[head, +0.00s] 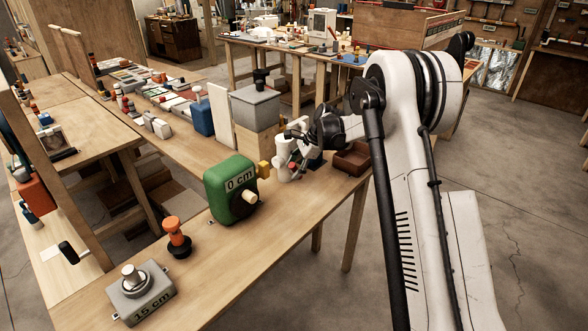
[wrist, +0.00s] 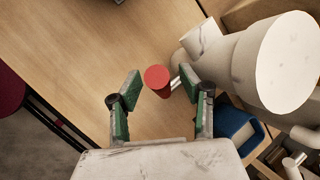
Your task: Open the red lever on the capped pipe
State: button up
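In the wrist view the red lever (wrist: 157,78) shows as a round red end. A short metal stem runs from it toward the white capped pipe (wrist: 285,62) on the right. My gripper (wrist: 165,92) is open, with its two green-padded fingers apart. The red end appears between and just beyond the fingertips, with a visible gap to each finger; I cannot tell the depth. In the head view the white pipe (head: 285,172) stands on the bench behind the green box, and my gripper (head: 298,150) is close beside it, partly hiding the lever.
The green box marked 0 cm (head: 228,190) stands just left of the pipe. A brown tray (head: 353,158) lies to the right, and a grey box (head: 256,106) is behind. An orange-topped knob (head: 175,232) and a 15 cm box (head: 140,295) stand nearer on the bench.

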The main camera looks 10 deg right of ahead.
jog(key=shift+a+f, duration=0.1)
jog(key=shift+f, duration=0.1)
grip_shut()
dwell(0.4)
